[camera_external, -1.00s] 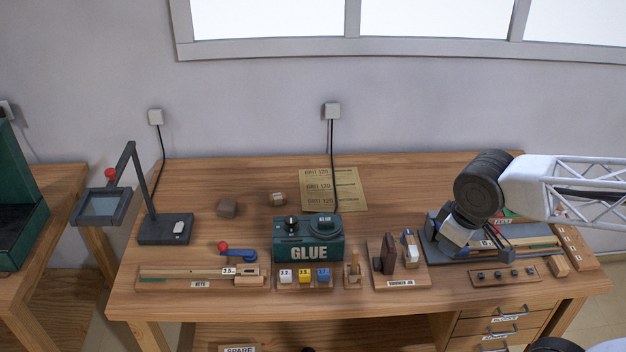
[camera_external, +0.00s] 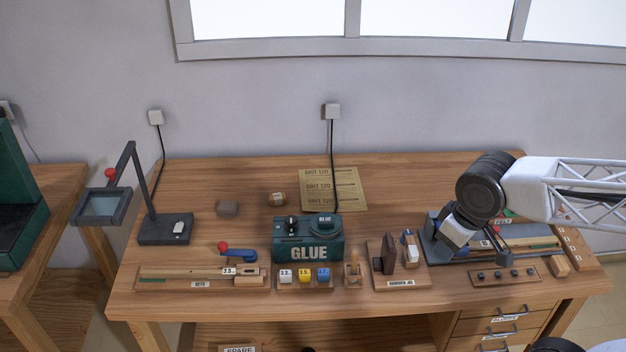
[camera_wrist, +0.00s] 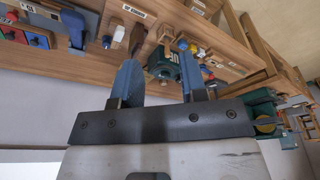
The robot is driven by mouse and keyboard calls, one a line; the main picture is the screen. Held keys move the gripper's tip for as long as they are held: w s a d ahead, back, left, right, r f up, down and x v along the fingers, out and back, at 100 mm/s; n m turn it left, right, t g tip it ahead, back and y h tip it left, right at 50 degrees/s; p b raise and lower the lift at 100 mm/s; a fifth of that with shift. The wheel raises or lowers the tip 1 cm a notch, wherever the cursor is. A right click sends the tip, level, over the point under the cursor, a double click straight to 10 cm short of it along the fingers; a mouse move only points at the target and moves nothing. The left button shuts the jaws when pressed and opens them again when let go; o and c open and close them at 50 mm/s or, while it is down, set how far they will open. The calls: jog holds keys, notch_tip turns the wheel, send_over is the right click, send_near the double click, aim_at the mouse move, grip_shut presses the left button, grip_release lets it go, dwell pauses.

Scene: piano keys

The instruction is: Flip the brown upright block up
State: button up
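The brown upright block (camera_external: 388,254) stands on a small wooden board (camera_external: 408,281) near the table's front edge, in the external view. Beside it on the right of the same board is a light block with a white and blue part (camera_external: 410,248). In the wrist view the brown block (camera_wrist: 137,38) appears small, beyond my fingers. My gripper (camera_external: 478,250) is to the right of the board, over the grey vise-like fixture (camera_external: 436,250), apart from the brown block. The wrist view shows its two blue fingers (camera_wrist: 158,78) spread wide with nothing between them.
A green glue box (camera_external: 308,240) stands left of the board. A small wooden stand (camera_external: 352,270) and several coloured cubes (camera_external: 304,275) are near it. A dark lamp-like stand (camera_external: 165,228) is further left. The table's back left is mostly free.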

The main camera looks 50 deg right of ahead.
jog(key=w+d+f+m+g, duration=0.1)
jog(key=w+d+f+m, duration=0.2)
jog(key=w, duration=0.3)
jog(key=w+d+f+m+g, duration=0.1)
jog(key=w+d+f+m, duration=0.15)
jog(key=w, duration=0.45)
jog(key=m, duration=0.3)
send_over(389, 238)
jog(key=shift+g, duration=0.3)
notch_tip(389, 238, down, 7)
jog(key=shift+f, duration=0.1)
jog(key=shift+a+f, duration=0.1)
jog(key=shift+f, duration=3.75)
grip_shut()
